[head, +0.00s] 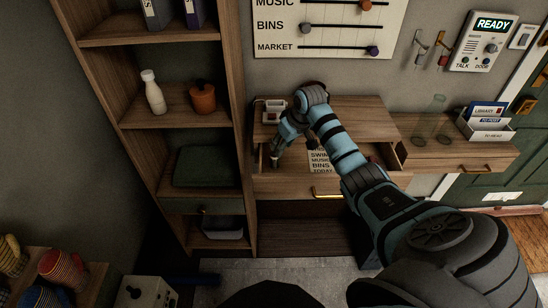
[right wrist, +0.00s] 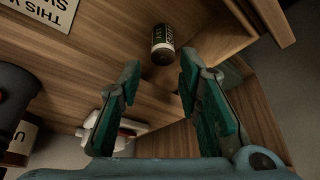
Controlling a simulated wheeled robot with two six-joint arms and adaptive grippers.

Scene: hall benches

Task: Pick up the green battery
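The battery (right wrist: 163,45), dark with a green and white label, lies on the wooden drawer floor in the right wrist view. My right gripper (right wrist: 158,75) is open, and the battery sits just beyond the gap between its fingertips. Nothing is between the fingers. In the head view my right gripper (head: 274,158) points down into the open drawer (head: 285,187) on its left side. I cannot make out the battery in the head view. My left gripper is not in view.
A paper note (head: 321,161) lies in the drawer, right of the gripper. A small white device (head: 272,110) stands on the desk top behind. A tall shelf (head: 152,180) rises close on the left. Glass tumblers (head: 430,120) and a letter holder (head: 485,124) stand farther right.

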